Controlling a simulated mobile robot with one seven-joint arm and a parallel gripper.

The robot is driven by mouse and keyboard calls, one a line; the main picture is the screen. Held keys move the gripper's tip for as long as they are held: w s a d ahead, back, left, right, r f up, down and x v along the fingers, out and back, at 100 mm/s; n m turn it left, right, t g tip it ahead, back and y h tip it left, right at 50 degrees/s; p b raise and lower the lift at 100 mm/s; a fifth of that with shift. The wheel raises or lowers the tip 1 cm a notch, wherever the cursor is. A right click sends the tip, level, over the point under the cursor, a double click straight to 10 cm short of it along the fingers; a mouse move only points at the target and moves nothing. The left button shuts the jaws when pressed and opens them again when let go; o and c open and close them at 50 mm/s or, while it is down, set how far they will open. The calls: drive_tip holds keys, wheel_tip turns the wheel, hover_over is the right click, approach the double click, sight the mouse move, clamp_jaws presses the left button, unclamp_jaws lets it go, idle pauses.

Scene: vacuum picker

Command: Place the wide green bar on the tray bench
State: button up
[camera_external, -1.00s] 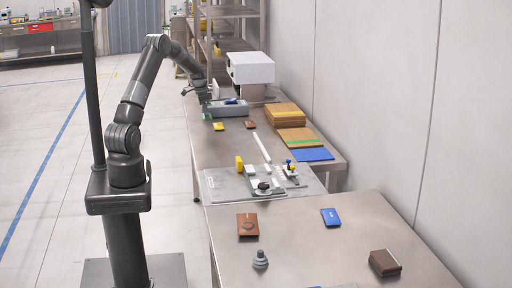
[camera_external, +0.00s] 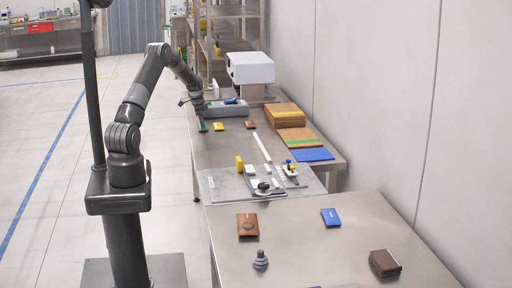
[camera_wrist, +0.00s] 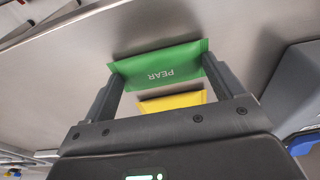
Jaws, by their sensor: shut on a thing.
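The green bar (camera_wrist: 160,64), a flat packet lettered PEAR, sits between the fingertips of my gripper (camera_wrist: 158,78) in the wrist view. My gripper is shut on it, with one finger at each end. In the external view the green bar (camera_external: 203,127) is low over the near-left edge of the far steel bench (camera_external: 221,150). I cannot tell whether it touches the bench top. A grey tray-like box (camera_external: 228,110) stands just behind it. Which bench the task calls the tray bench is not marked.
A yellow packet (camera_external: 219,126) and a brown packet (camera_external: 250,124) lie to the right of the green bar. Cardboard stacks (camera_external: 286,115) and a white machine (camera_external: 250,68) stand farther right and back. Bare steel lies in front of the packets.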

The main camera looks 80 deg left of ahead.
drive_tip(key=o, duration=0.8)
drive_tip(key=shift+f, duration=0.1)
wheel_tip(320, 180, up, 12)
drive_tip(key=s, duration=0.2)
drive_tip(key=shift+w, duration=0.1)
